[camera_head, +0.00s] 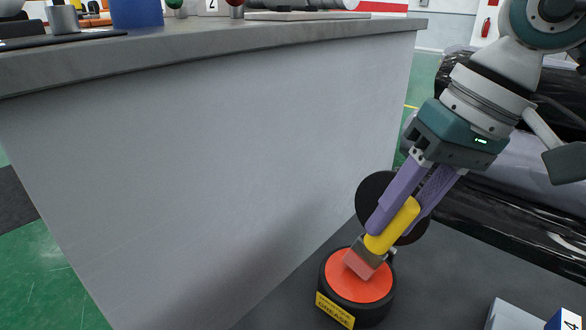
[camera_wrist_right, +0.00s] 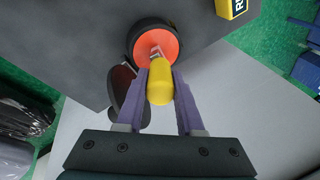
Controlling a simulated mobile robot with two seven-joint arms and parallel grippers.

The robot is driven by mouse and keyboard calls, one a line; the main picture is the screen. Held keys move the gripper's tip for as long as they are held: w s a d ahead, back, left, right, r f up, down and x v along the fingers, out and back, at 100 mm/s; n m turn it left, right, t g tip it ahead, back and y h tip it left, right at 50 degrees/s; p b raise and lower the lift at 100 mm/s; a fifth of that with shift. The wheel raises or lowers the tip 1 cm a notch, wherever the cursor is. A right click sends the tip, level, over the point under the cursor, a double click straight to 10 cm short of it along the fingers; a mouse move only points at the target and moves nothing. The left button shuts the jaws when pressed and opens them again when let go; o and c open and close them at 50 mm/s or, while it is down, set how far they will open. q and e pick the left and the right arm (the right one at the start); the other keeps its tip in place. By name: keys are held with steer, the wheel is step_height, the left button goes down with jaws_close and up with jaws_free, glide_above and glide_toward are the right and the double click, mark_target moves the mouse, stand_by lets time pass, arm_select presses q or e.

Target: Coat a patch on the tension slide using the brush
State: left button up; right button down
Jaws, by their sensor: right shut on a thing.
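My right gripper (camera_head: 405,204) is shut on the yellow handle of the brush (camera_head: 392,225), which tilts downward. The brush's reddish bristle end is at the orange-red surface of a round black grease pot (camera_head: 338,304) with a yellow label; I cannot tell how deep it dips. In the right wrist view, the brush handle (camera_wrist_right: 160,82) sits between the purple fingers, with the pot (camera_wrist_right: 140,38) beyond it. A black disc (camera_head: 372,190) stands just behind the gripper fingers. I cannot identify the tension slide in these views. My left gripper is not in view.
A large grey counter (camera_head: 230,150) fills the left and middle, with several items on top. Black-wrapped rolls (camera_head: 500,215) lie at the right. A light grey box (camera_head: 510,315) is at the lower right. Dark surface around the pot is mostly bare.

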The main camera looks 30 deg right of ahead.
step_height(320, 180, up, 2)
steer(key=shift+r+p, duration=0.1)
steer(key=shift+p, duration=0.55)
steer(key=shift+r+p, duration=1.1)
steer(key=shift+r, duration=1.2)
steer(key=shift+r, duration=0.1)
